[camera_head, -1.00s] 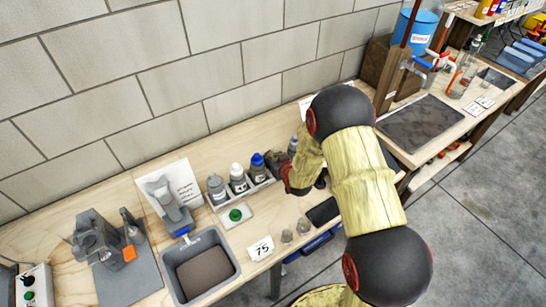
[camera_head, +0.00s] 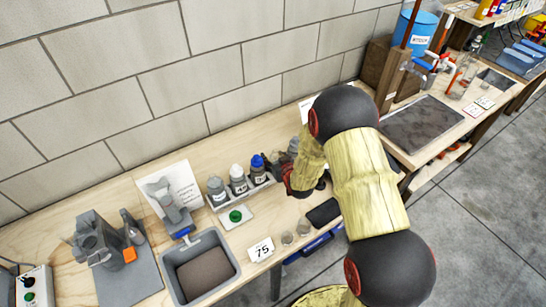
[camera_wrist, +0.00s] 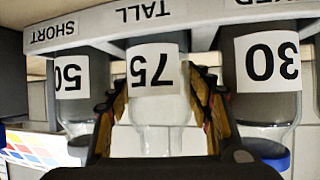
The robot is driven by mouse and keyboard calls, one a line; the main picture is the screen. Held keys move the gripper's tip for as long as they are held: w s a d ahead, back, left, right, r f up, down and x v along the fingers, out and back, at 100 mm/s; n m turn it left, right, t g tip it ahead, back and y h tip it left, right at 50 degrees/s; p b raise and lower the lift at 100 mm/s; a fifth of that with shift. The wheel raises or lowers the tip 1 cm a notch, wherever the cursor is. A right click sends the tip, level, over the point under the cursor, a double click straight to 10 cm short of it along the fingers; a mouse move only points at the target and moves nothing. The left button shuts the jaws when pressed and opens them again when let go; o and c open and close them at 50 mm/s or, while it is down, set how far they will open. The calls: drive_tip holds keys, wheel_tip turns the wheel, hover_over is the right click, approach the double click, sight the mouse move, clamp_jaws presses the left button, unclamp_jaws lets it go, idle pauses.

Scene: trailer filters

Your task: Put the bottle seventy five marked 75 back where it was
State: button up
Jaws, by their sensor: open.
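The bottle marked 75 (camera_wrist: 157,112) is clear with a white label. In the wrist view it stands at the rack section lettered TALL, its number upside down in the picture. My gripper (camera_wrist: 160,84) is open, with one finger on each side of this bottle and gaps showing between fingers and glass. The grey-white rack (camera_wrist: 100,25) runs along the top of that view. In the head view my gripper (camera_head: 297,186) is at the rack's right end. My arm and hand hide most of that end, so the 75 bottle cannot be made out there.
Bottles marked 50 (camera_wrist: 73,92) and 30 (camera_wrist: 268,85) flank it closely. Other bottles (camera_head: 238,179) fill the rack's left part. A card reading 75 (camera_head: 261,249) lies in front, beside small glass vessels (camera_head: 287,238). A grey bin (camera_head: 228,255) stands left.

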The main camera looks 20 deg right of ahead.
drive_tip(key=p+v, duration=0.2)
drive_tip(key=v, duration=0.9)
drive_tip(key=s+d+r+g+h, duration=0.1)
drive_tip(key=s+r+g, duration=0.15)
drive_tip(key=r, duration=0.65)
drive_tip(key=s+d+r+g+h, duration=0.1)
drive_tip(key=s+r, duration=0.3)
drive_tip(key=r, duration=0.6)
drive_tip(key=s+a+r+g, duration=0.1)
drive_tip(key=s+r, duration=0.2)
drive_tip(key=s, duration=0.5)
drive_tip(key=s+a+r+g, duration=0.1)
drive_tip(key=s+r, duration=0.2)
drive_tip(key=s, duration=0.5)
drive_tip(key=s+a+r+m+g, duration=0.1)
drive_tip(key=s+r, duration=0.3)
drive_tip(key=s, duration=0.3)
drive_tip(key=shift+s+y, duration=0.4)
drive_tip(key=shift+d, duration=0.1)
